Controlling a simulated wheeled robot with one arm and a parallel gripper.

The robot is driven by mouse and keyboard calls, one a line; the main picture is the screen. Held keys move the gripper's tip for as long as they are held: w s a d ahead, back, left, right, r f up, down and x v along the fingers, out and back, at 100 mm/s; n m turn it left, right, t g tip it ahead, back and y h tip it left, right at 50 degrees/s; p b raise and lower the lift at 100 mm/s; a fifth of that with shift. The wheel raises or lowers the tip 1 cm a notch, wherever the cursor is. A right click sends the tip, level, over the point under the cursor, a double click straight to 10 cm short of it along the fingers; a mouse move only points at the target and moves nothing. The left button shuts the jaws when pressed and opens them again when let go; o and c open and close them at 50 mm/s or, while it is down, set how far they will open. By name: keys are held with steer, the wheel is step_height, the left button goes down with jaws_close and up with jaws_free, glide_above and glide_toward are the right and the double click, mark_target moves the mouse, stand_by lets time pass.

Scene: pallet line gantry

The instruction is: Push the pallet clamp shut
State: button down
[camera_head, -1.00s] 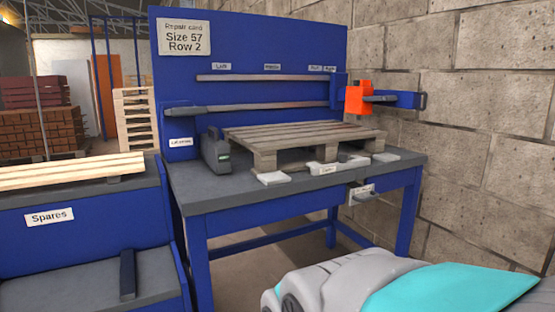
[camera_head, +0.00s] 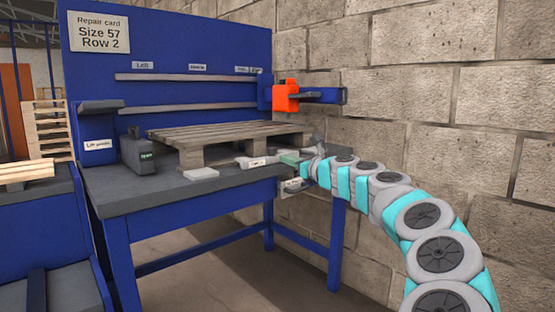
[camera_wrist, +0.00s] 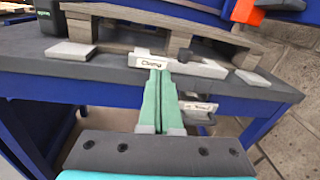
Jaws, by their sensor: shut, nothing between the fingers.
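The pallet clamp (camera_head: 258,162) sits at the front edge of the bench, in front of the pallet. In the wrist view it is a pale bar labelled Clamp (camera_wrist: 208,68) with a small dark knob on it. Whether the clamp touches the pallet is hard to tell. The grey wooden pallet (camera_head: 226,131) lies on the bench; its front blocks also show in the wrist view (camera_wrist: 177,44). My gripper (camera_wrist: 158,74) is shut and empty, its green fingertips close in front of the clamp's label. Whether they touch it is unclear.
A second labelled fitting with a handle (camera_wrist: 200,107) hangs on the bench front, below right of my fingers. White pads (camera_wrist: 70,51) lie beside the clamp. An orange and blue device (camera_head: 287,96) juts out at the back right. A block wall (camera_head: 430,80) closes the right side.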

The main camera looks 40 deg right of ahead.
steer(key=d, duration=0.1)
steer(key=d+m+h, duration=0.1)
steer(key=d, duration=0.1)
steer(key=s+d+f+m, duration=0.1)
steer(key=shift+d+h, duration=0.3)
glide_toward(274, 151)
steer(key=w, duration=0.3)
steer(key=shift+w+d+f+b, duration=0.1)
steer(key=shift+w+d+b, duration=0.1)
steer(key=shift+w, duration=0.45)
steer(key=shift+w+d+f+b, duration=0.1)
steer(key=shift+w+d+b, duration=0.1)
steer(key=shift+w, duration=0.45)
steer(key=shift+w+r, duration=0.1)
steer(key=shift+w, duration=0.45)
